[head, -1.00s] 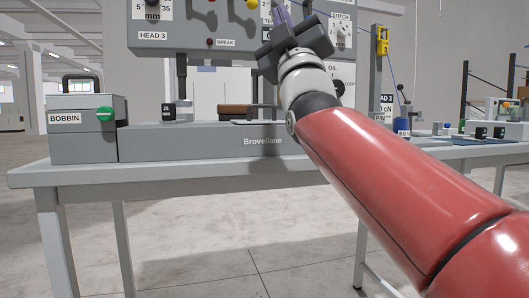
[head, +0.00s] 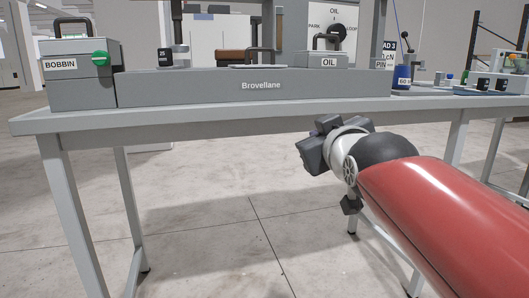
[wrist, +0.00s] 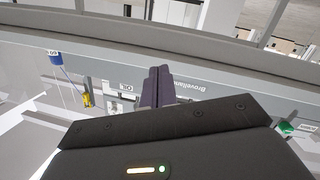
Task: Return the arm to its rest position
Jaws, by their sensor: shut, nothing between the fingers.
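My arm reaches in from the lower right of the head view, its red link low in front of the bench. My gripper (head: 318,150) is below the level of the bench top, in front of the bench. In the wrist view its two purple-grey fingers (wrist: 157,86) lie side by side, shut with nothing between them. In the head view the fingertips cannot be made out clearly.
The grey bench (head: 190,116) carries the Brovellane machine bed (head: 200,87), the BOBBIN box (head: 75,85) with its green knob, and the OIL box (head: 329,61). A blue container (head: 402,77) stands at the right. The floor (head: 215,220) in front is clear.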

